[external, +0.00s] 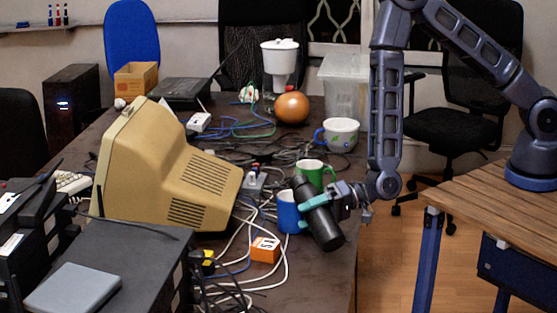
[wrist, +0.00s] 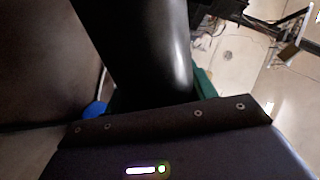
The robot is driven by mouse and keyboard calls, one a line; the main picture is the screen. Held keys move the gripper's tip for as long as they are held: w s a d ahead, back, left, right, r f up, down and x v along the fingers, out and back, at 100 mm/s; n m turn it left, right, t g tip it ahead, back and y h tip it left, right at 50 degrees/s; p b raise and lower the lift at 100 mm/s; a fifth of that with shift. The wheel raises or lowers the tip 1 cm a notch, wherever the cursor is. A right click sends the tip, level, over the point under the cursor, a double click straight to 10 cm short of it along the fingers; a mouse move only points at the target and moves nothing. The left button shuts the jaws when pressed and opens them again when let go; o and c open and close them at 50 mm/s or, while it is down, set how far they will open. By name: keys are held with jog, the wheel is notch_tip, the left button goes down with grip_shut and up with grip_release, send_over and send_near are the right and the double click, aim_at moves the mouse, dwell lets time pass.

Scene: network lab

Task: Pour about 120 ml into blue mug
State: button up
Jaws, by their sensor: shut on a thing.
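My gripper (external: 317,206) is shut on a black bottle (external: 325,228), with a teal finger across its side. The bottle is tilted, its narrower end up and to the left, its wide end down and to the right. The blue mug (external: 287,212) stands upright on the dark table, just left of the bottle and partly hidden by it. In the wrist view the bottle (wrist: 140,45) fills the upper middle, and a small blue patch, likely the mug (wrist: 95,110), shows at its lower left.
A green mug (external: 316,171) stands right behind the bottle. A patterned cup (external: 341,134) and an orange ball (external: 292,108) are farther back. An old beige monitor (external: 170,170) stands left. Cables and an orange box (external: 265,249) lie near the blue mug. The table's right edge is close.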

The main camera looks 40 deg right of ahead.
jog(key=shift+s+r+m+g, duration=0.1)
jog(key=shift+r+m+g, duration=0.2)
jog(key=shift+r+m, duration=0.3)
jog(key=shift+w+r+m, duration=0.2)
jog(key=shift+r+m, duration=0.2)
jog(key=shift+w+r+m, duration=0.25)
jog(key=shift+r+m, duration=0.05)
jog(key=shift+g, duration=0.4)
jog(key=shift+s+m, duration=0.25)
jog(key=shift+m, duration=0.05)
jog(key=shift+s, duration=0.2)
jog(key=shift+m+p, duration=0.3)
jog(key=shift+p, duration=0.1)
dwell(1.4)
jog(key=shift+s, duration=0.1)
